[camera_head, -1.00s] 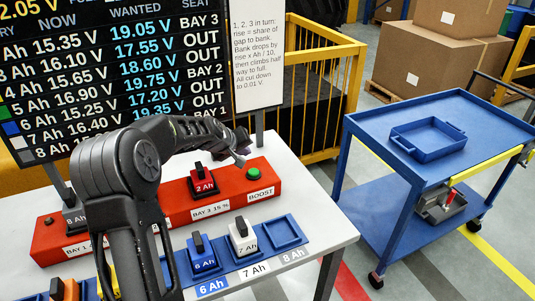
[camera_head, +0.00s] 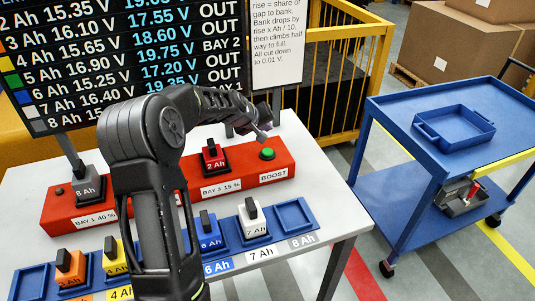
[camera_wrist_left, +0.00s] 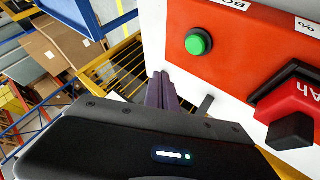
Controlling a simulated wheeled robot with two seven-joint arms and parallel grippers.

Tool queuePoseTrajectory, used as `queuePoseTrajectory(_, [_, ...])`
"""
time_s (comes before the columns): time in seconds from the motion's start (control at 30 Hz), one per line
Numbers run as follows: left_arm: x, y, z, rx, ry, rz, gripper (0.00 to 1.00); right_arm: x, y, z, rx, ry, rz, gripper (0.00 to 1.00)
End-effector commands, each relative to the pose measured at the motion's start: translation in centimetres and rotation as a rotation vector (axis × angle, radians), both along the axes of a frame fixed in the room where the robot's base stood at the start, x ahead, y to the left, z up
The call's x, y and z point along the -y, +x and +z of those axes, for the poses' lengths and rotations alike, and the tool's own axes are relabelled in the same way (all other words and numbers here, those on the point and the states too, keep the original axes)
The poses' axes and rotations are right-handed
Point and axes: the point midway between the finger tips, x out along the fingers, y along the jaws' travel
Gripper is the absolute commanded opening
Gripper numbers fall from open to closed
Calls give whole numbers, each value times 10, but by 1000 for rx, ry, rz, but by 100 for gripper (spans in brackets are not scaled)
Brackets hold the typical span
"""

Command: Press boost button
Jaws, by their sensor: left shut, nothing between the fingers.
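The green boost button (camera_head: 267,153) sits on the right end of the red charger bank (camera_head: 241,160), above a white BOOST label (camera_head: 273,175). It also shows in the left wrist view (camera_wrist_left: 198,42), upper middle, on the red face. My left gripper (camera_head: 263,134) is shut and empty, above and just behind the button in the head view, apart from it. In the left wrist view its dark fingers (camera_wrist_left: 163,90) point up to the left of and below the button. My right gripper is not in view.
A red 2 Ah battery (camera_head: 212,156) stands in BAY 3 and a grey 8 Ah battery (camera_head: 88,186) at the left end. Several batteries stand in a blue front rack (camera_head: 290,216). A voltage board (camera_head: 120,60) rises behind. A blue cart (camera_head: 440,150) stands right.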

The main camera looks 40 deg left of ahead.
Motion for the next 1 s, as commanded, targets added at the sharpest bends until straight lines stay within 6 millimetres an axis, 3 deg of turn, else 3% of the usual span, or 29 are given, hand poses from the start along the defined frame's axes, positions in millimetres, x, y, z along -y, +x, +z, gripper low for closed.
queuePoseTrajectory(0.03, [0, 0, -12, -1, -1, 1, 0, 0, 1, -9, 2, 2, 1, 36])
queuePoseTrajectory(0.4, [0, 0, -59, 1, 1, 0, 0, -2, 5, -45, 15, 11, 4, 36])
queuePoseTrajectory(1.0, [0, 0, -67, 0, 0, 0, 0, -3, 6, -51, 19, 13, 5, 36])
